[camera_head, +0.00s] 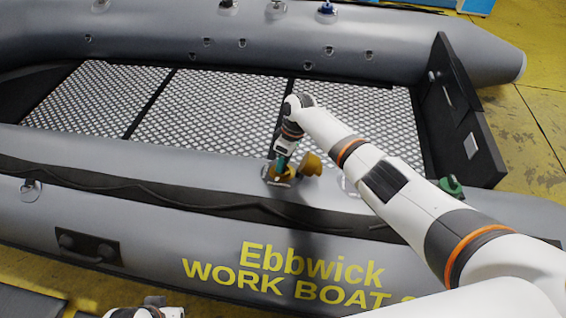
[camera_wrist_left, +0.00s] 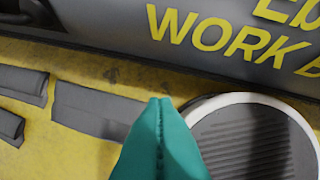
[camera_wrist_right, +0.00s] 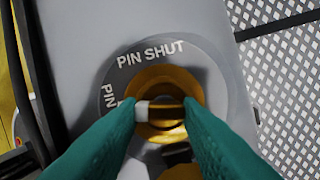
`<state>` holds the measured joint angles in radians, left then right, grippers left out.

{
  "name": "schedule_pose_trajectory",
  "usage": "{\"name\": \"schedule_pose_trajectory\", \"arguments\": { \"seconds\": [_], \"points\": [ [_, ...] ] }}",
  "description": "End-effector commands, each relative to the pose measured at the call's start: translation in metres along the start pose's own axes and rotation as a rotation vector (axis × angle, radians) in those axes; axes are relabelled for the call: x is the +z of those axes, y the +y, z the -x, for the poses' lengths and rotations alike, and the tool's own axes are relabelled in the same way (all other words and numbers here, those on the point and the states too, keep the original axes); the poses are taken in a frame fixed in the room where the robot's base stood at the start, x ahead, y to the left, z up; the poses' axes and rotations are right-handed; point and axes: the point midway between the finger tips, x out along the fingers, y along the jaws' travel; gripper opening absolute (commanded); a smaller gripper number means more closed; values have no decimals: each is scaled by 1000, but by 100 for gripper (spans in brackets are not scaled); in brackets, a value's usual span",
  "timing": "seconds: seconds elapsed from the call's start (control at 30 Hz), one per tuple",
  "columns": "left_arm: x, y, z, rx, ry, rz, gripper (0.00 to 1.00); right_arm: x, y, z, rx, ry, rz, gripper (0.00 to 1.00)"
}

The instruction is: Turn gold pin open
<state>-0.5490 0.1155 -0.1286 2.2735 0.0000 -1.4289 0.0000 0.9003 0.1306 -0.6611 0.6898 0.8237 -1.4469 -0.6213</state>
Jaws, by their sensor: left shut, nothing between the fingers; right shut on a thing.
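The gold pin (camera_wrist_right: 166,111) sits in a round gold valve (camera_wrist_right: 165,80) on the boat's grey tube. Its crossbar lies about level in the right wrist view, with a white end to the left. A grey ring (camera_wrist_right: 215,62) around it reads "PIN SHUT" at the top; a second "PIN" label at the left is partly hidden. My right gripper (camera_wrist_right: 160,117) is shut on the gold pin, its teal fingers hiding both sides of the valve; in the head view it points down at the valve (camera_head: 287,178). My left gripper (camera_wrist_left: 160,101) is shut and empty, above the floor beside the boat.
A yellow-brown cap (camera_head: 311,163) stands beside the valve. A green fitting (camera_head: 451,186) is on the tube to the right. The boat's patterned floor (camera_head: 210,105) is clear. Near the left gripper lie grey slabs (camera_wrist_left: 95,110) and a round ribbed pad (camera_wrist_left: 250,140).

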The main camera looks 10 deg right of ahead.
Motion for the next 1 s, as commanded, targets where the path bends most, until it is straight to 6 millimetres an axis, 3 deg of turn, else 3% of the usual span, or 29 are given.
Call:
{"name": "schedule_pose_trajectory", "arguments": {
  "seconds": [0.33, 1.0],
  "points": [
    [0, 2, 47, 4, -25, 2, 0, -1, -2, -1, 40, -1, 205, 9],
    [-1, 2, 44, 5, -25, 2, 0, -1, -2, 1, 55, 0, 282, 9]
  ]
}}
